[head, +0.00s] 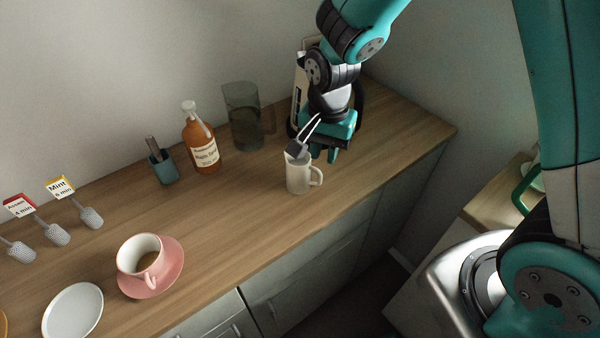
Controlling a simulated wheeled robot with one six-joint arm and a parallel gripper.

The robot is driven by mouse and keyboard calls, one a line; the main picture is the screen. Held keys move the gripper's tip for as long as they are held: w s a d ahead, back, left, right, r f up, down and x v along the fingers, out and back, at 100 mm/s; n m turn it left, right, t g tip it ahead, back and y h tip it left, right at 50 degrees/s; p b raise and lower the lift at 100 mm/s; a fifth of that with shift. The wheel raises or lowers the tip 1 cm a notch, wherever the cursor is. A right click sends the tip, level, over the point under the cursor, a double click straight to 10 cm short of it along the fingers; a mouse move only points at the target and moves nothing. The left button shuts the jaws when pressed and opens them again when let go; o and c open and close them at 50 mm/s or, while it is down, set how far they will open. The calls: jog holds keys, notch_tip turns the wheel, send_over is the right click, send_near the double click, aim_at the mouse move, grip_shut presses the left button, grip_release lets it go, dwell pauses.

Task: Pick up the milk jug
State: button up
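The milk jug (299,178) appears to be the small cream-white vessel standing upright near the counter's front edge, right of centre. Its handle (317,176) points right. My gripper (331,155) is just behind and to the right of it, pointing down, with teal fingertips low near the counter. A grey block on two thin pale bars overlaps the jug's rim and hides part of its mouth. I cannot tell whether the fingers touch the jug or how far apart they are. No fingers show around the handle.
Behind my gripper stands a tall pale appliance (299,88), partly hidden. Counter (235,215) between is clear.

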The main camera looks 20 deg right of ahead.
aim_at(321, 174)
jog(key=shift+a+f+p, duration=0.2)
jog(key=shift+f+p, duration=0.55)
jog(key=shift+f, duration=2.8)
jog(key=shift+c, duration=0.4)
grip_shut()
